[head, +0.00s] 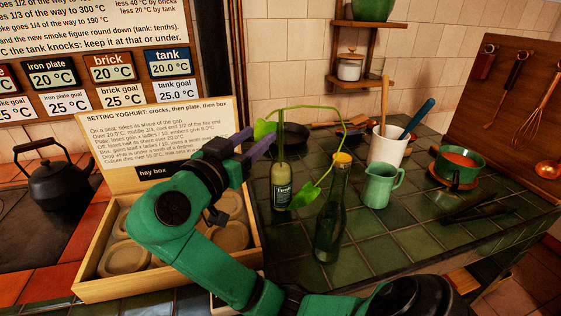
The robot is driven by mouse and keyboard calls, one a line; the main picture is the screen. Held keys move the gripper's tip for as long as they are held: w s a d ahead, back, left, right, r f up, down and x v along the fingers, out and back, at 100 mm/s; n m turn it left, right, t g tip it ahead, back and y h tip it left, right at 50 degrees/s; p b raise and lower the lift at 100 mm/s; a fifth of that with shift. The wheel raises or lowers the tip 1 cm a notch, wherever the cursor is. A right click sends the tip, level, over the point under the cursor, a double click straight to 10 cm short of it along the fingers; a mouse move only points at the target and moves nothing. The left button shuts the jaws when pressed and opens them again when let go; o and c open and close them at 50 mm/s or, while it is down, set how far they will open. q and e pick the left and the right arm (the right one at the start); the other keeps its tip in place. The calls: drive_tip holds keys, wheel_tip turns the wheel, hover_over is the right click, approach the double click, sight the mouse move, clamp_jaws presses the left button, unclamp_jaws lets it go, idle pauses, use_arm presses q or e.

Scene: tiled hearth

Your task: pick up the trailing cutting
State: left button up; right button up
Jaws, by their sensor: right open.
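The trailing cutting (304,108) is a thin green stem with several heart-shaped leaves. It stands in a slim labelled bottle (281,185), arches over to the right and hangs down to a leaf beside the bottle. One leaf hangs on the left, by my right gripper. My right gripper (262,145), with purple fingers, is open and empty at the left of the bottle's neck, close to that leaf. I cannot tell whether it touches the leaf or stem. My left gripper is out of view.
A dark green bottle with a yellow top (331,220) stands close to the right. A green jug (381,186), a white utensil crock (388,146) and a pot (459,165) stand further right. A wooden box (85,288) with round lids lies under my arm.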

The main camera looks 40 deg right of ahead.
sight(282, 116)
drive_tip(key=p+x, duration=0.3)
drive_tip(key=x, duration=1.1)
drive_tip(key=shift+d, duration=0.15)
drive_tip(key=shift+w+d, duration=0.1)
drive_tip(key=shift+d, duration=0.15)
drive_tip(key=shift+a, duration=0.15)
clamp_jaws()
idle(0.3)
